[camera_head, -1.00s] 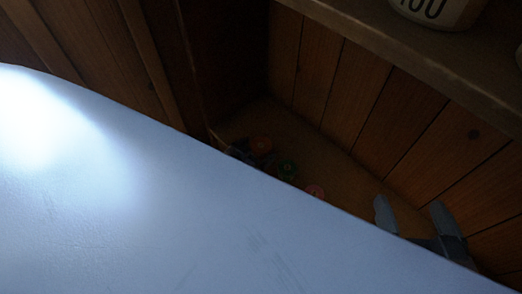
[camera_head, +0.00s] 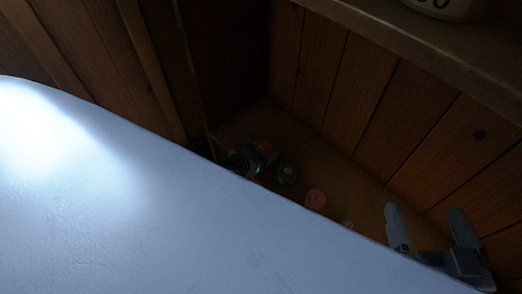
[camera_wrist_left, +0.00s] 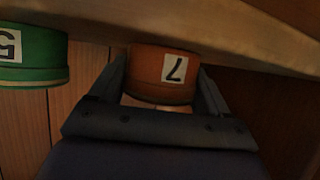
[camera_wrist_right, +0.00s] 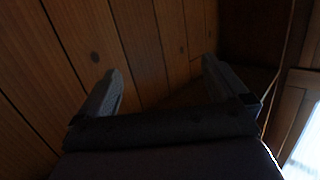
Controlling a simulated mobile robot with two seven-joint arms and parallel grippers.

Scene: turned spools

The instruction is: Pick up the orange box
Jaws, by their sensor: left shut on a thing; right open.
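The orange box (camera_wrist_left: 160,75) is a round, orange container with a white label marked 7. In the left wrist view it sits between the two fingers of my left gripper (camera_wrist_left: 160,92), which is shut on it. In the head view my left gripper (camera_head: 254,157) is small and dark, at the far corner, with the orange box (camera_head: 264,146) at its tip. Whether the box touches its support is too dark to tell. My right gripper (camera_head: 432,228) is open and empty at the lower right; its spread fingers also show in the right wrist view (camera_wrist_right: 165,88).
A green container (camera_wrist_left: 35,55) with a label is beside the orange one; it also shows in the head view (camera_head: 288,173). A pink round thing (camera_head: 315,199) lies nearer. A wooden shelf (camera_head: 400,40) overhangs the right. A large pale surface (camera_head: 150,220) hides the lower left.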

